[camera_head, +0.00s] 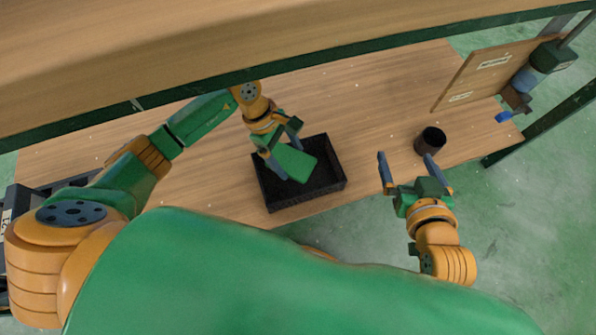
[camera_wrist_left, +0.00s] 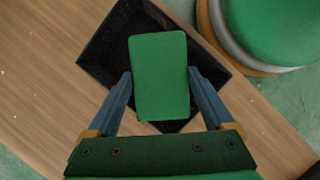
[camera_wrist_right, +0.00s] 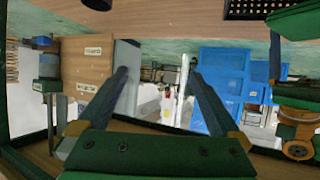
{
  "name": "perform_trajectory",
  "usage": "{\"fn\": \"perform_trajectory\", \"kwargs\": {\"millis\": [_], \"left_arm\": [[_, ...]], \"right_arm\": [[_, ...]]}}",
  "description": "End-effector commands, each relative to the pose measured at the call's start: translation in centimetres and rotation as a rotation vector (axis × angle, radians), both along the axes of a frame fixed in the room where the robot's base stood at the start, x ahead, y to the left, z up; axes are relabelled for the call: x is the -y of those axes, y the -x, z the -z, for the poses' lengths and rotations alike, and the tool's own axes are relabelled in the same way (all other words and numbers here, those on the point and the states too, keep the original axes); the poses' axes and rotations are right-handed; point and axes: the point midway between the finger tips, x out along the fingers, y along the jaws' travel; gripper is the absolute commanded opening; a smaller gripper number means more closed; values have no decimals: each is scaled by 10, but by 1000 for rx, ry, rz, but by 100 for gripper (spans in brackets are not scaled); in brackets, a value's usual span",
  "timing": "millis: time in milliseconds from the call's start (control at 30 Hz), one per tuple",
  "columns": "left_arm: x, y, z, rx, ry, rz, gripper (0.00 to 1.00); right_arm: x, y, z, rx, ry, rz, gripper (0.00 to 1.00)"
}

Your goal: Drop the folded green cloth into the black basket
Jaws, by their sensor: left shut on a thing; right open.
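The folded green cloth (camera_head: 294,163) is a flat green rectangle over the black basket (camera_head: 334,182). My left gripper (camera_head: 281,146) is shut on the cloth near its edge. In the left wrist view the cloth (camera_wrist_left: 160,75) sits between the two fingers (camera_wrist_left: 160,92), with the basket (camera_wrist_left: 98,63) behind it. I cannot tell whether the cloth touches the basket floor. My right gripper (camera_head: 414,164) is open and empty, to the right of the basket near the table's front edge. It also shows open in the right wrist view (camera_wrist_right: 158,72).
A dark cup (camera_head: 430,141) stands on the wooden table (camera_head: 385,92), just beyond my right gripper. An upright board (camera_head: 478,75) with labels and a blue-and-dark device (camera_head: 530,80) stand at the far right. A wooden shelf (camera_head: 200,40) spans above the table's back.

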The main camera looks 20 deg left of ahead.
Motion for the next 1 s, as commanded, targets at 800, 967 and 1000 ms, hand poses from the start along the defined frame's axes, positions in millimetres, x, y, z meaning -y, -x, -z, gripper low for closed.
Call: {"fn": "perform_trajectory", "kwargs": {"millis": [800,967,1000], "left_arm": [[4,3,27,1,0,9,32],[4,3,27,0,0,10,32],[4,3,27,0,0,9,32]], "right_arm": [[-20,-20,-122,646,-134,-48,100],[-21,-20,-123,647,-134,-48,100],[-21,-20,-123,647,-134,-48,100]]}}
